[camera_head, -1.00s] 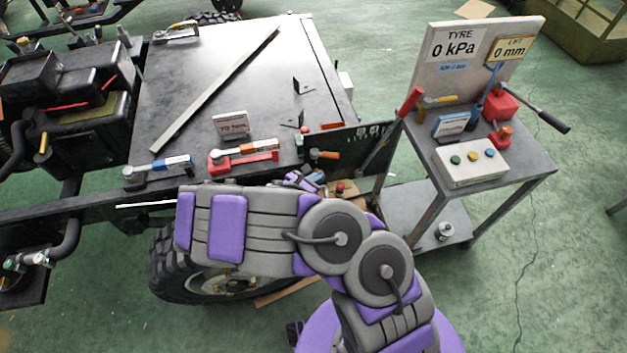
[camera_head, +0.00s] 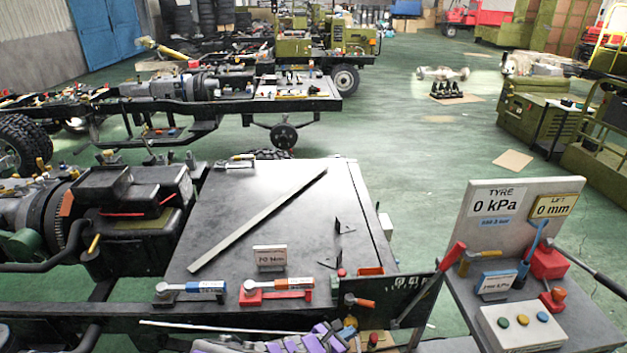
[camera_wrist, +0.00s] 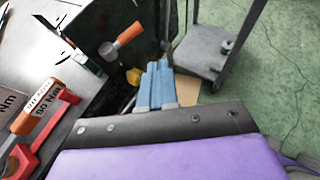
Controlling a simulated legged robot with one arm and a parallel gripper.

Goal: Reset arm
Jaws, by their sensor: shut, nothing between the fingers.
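My gripper (camera_wrist: 156,68) shows in the wrist view. Its two blue fingers are together with nothing between them. They point away over the gap beside the dark work surface, with the purple and black wrist housing below. In the head view, only a low strip of my grey and purple arm shows at the bottom edge, near the middle. The rest of the arm is out of that picture.
In the head view, the chassis deck (camera_head: 230,185) is ahead and a tool cart (camera_head: 575,335) with a TYRE panel (camera_head: 490,225) stands right. Green floor (camera_head: 430,150) is open beyond.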

